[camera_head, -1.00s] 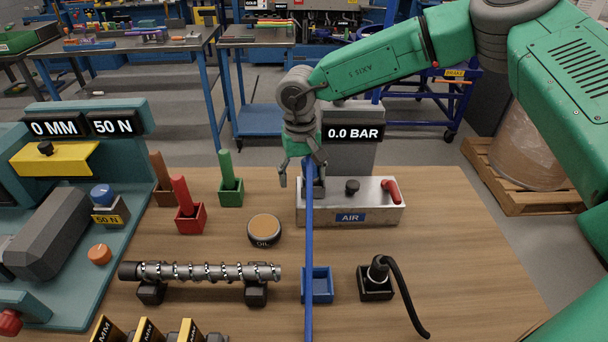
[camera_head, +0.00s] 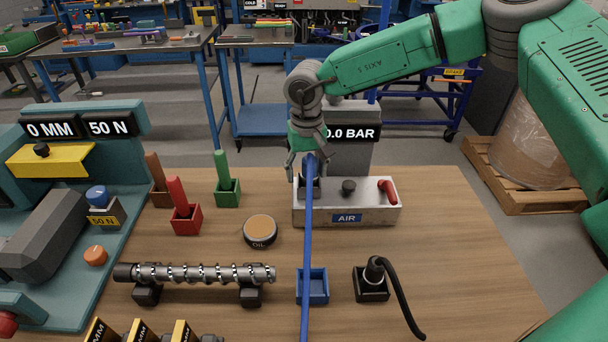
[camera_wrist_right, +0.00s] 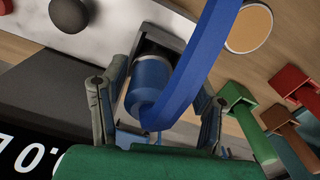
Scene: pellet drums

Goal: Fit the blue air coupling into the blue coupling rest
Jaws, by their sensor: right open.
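The blue air coupling (camera_wrist_right: 152,80) stands at a dark square holder on the left end of the metal AIR block. A blue hose (camera_head: 307,250) runs from it toward the front of the table. My right gripper (camera_head: 309,172) is at the coupling, one finger on each side; in the wrist view the open fingers (camera_wrist_right: 160,105) stand apart from it. The blue coupling rest (camera_head: 312,288) is a small open blue box on the table front, partly covered by the hose. Its inside looks empty. My left gripper is out of view.
The AIR block (camera_head: 370,205) carries a black knob (camera_head: 348,187) and a red lever (camera_head: 388,190). A black plug with cable (camera_head: 373,285) stands right of the rest. A threaded shaft (camera_head: 200,273) lies left of it. An oil tin (camera_head: 260,231) is behind. The table's right side is clear.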

